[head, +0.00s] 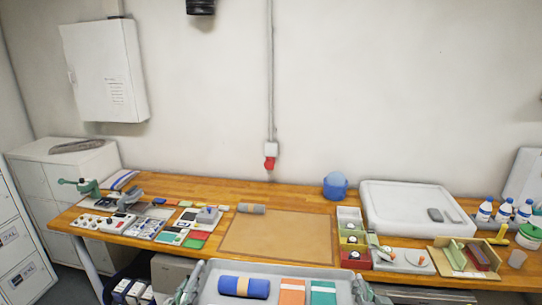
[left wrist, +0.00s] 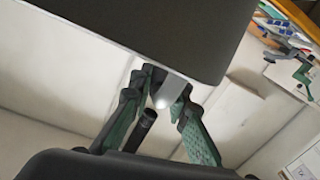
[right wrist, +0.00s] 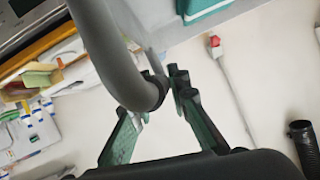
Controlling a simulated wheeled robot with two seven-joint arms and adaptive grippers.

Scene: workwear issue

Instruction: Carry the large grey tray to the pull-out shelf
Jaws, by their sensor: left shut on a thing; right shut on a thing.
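The large grey tray (head: 280,268) is at the bottom of the head view, in front of the workbench, its near part cut off by the frame. It carries a blue roll with a tan band (head: 242,287), an orange pack (head: 291,291) and a green pack (head: 323,292). My left gripper (head: 190,285) is shut on its left side. My right gripper (head: 362,288) is shut on its right side; the right wrist view shows a grey curved handle (right wrist: 112,50) at its fingers. I cannot make out the pull-out shelf.
The wooden workbench (head: 185,190) runs behind the tray, with a brown mat (head: 278,236) at its middle. Small goods crowd its left; open bins (head: 352,238), a white tub (head: 415,208) and bottles (head: 485,211) stand right. Boxes (head: 130,291) are under the bench at left.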

